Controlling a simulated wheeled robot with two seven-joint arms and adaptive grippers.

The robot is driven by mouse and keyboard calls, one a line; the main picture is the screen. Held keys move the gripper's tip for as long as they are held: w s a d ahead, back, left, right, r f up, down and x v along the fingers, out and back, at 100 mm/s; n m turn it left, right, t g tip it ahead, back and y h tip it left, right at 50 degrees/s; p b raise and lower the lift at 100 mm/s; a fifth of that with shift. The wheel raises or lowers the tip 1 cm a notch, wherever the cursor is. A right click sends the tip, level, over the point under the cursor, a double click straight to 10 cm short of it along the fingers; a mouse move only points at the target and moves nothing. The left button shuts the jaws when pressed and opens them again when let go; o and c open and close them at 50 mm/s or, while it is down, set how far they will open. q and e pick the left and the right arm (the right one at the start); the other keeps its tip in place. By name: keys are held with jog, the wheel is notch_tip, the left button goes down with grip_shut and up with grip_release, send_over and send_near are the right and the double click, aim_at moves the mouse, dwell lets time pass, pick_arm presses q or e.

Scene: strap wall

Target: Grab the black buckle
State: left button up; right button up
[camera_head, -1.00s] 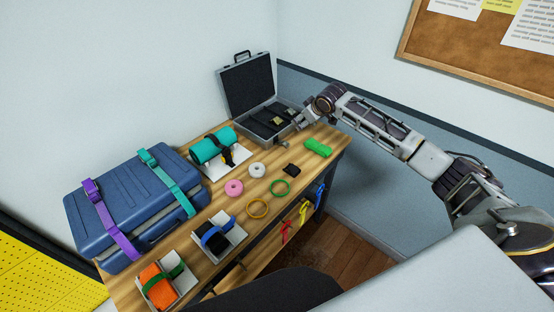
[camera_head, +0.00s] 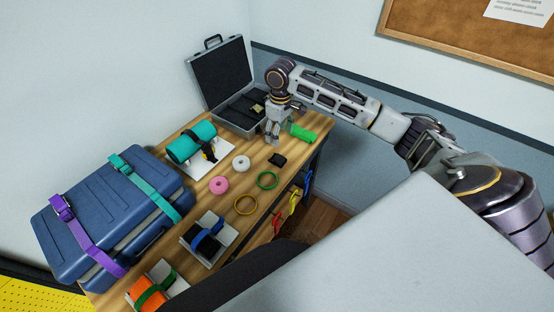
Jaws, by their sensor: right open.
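The black buckle (camera_head: 278,159) is a small dark piece lying flat on the wooden table near its right edge. My right gripper (camera_head: 272,141) points down just behind it, apart from it, in front of the open case. Its fingers are open and look empty. The gap height between the fingertips and the table is hard to tell. My left gripper is not in view.
A green roll (camera_head: 301,133) lies right beside the right gripper. An open grey case (camera_head: 222,75) stands behind. A blue suitcase (camera_head: 95,215) fills the left.

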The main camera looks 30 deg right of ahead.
jog(key=shift+s+d, duration=0.15)
jog(key=shift+f, duration=0.1)
send_over(278, 157)
jog(key=shift+s+f+p, duration=0.1)
jog(key=shift+s+f, duration=0.05)
jog(key=shift+f, duration=1.25)
jog(key=shift+s+f+p, duration=0.1)
jog(key=shift+s+f, duration=0.05)
jog(key=shift+f, duration=1.3)
jog(key=shift+s+f+p, duration=0.1)
jog(key=shift+s+f, duration=0.05)
jog(key=shift+f, duration=1.25)
jog(key=shift+w+f+p, duration=0.2)
jog(key=shift+w+f, duration=0.05)
jog(key=shift+f, duration=0.85)
jog(key=shift+w+f+p, duration=0.2)
jog(key=shift+f, duration=1.3)
